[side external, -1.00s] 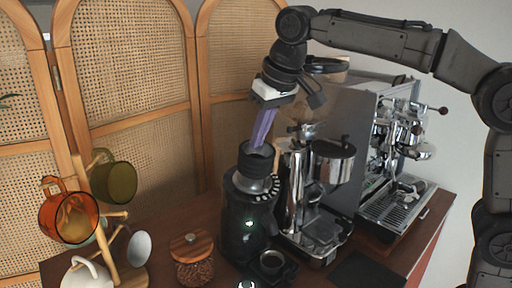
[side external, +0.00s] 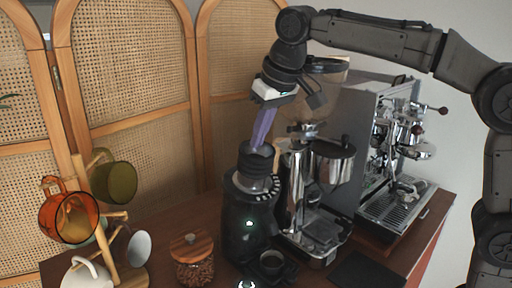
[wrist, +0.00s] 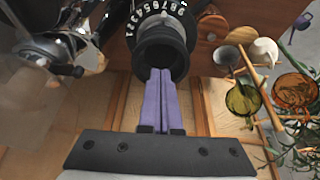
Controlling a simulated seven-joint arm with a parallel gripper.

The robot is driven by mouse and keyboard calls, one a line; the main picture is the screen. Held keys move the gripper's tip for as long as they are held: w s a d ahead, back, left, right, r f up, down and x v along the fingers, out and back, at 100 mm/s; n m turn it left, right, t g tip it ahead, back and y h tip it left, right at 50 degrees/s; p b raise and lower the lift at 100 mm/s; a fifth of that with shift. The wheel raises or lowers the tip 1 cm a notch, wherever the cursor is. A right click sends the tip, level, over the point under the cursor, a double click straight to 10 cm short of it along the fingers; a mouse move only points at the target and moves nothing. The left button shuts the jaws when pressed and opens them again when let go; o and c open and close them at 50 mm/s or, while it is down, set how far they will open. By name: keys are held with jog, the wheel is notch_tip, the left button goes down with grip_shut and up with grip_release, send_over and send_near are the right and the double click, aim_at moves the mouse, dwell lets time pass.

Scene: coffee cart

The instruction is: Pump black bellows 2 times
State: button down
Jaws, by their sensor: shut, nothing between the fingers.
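The black bellows (side external: 255,166) stand upright on top of the black grinder (side external: 247,225). In the wrist view the bellows (wrist: 158,36) show as a dark round opening with a thick rim, with the numbered dial ring behind it. My gripper (side external: 259,146) is above the bellows, pointing down and slightly tilted. Its purple fingers are shut together with nothing between them. In the wrist view the fingertips (wrist: 160,72) are at the near rim of the opening and overlap it. I cannot tell whether they press on it.
A chrome grinder (side external: 297,190) and an espresso machine (side external: 385,150) stand close on the right. A jar of beans with a wooden lid (side external: 193,262) and a mug tree with an orange mug (side external: 68,215) are on the left. A small black cup (side external: 271,263) sits in front.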

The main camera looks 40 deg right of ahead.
jog(key=shift+f, duration=0.1)
jog(key=shift+w+f, duration=0.15)
jog(key=shift+f, duration=0.55)
jog(key=shift+w+v, duration=0.15)
jog(key=shift+v, duration=0.6)
jog(key=shift+w+v, duration=0.15)
jog(key=shift+v, duration=0.6)
jog(key=shift+r, duration=0.1)
jog(key=shift+s+x, duration=0.15)
jog(key=shift+x, duration=0.6)
jog(key=shift+s+x, duration=0.15)
jog(key=shift+x, duration=0.55)
jog(key=shift+w+v, duration=0.25)
jog(key=shift+v, duration=1.1)
jog(key=shift+r, duration=0.1)
